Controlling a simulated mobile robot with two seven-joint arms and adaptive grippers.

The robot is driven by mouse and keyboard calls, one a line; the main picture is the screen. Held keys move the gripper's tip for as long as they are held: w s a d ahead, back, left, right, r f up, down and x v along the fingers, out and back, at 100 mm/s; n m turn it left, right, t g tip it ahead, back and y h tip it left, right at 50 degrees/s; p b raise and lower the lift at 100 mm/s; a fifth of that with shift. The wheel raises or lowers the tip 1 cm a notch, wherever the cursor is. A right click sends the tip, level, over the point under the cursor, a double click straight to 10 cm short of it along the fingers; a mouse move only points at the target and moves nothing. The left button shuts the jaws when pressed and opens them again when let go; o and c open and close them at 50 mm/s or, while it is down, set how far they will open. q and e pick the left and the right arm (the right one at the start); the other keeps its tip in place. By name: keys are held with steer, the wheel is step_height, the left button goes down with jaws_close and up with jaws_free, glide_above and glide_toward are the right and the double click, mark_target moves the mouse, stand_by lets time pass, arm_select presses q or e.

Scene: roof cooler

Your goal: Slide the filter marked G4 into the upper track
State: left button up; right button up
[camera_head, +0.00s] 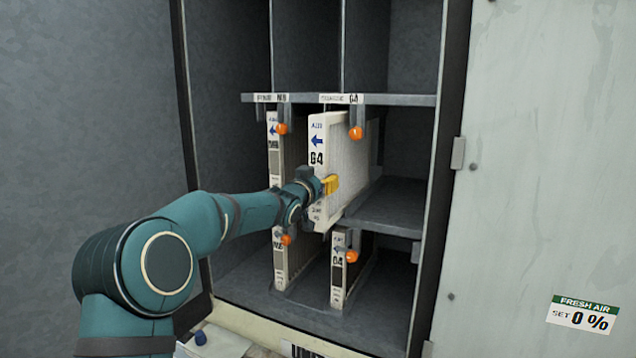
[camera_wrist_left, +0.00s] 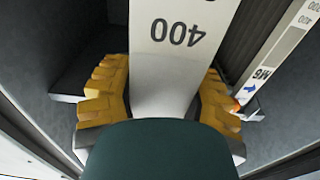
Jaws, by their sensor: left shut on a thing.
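The white pleated filter marked G4 (camera_head: 345,165) is upright at the upper track, below the shelf edge labelled G4 (camera_head: 340,98). Its front end, with a blue arrow, sticks out ahead of the neighbouring filter; its rear part reaches into the bay. My left gripper (camera_head: 328,186) is shut on its front end, low down, with yellow fingers. In the left wrist view the fingers (camera_wrist_left: 160,95) sit on both sides of the white frame (camera_wrist_left: 175,60), which reads 400 upside down. The orange latch (camera_head: 355,132) hangs beside the filter. My right gripper is out of view.
An M6 filter (camera_head: 275,150) stands close on the left. Below are another M6 filter (camera_head: 280,260) and a dark-pleated G4 filter (camera_head: 338,272). The middle shelf (camera_head: 390,205) is bare to the right. A fresh air label (camera_head: 582,316) reads SET 0 %.

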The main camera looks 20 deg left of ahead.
arm_select(q)
steer(key=shift+w+d, duration=0.1)
steer(key=shift+w, duration=1.7)
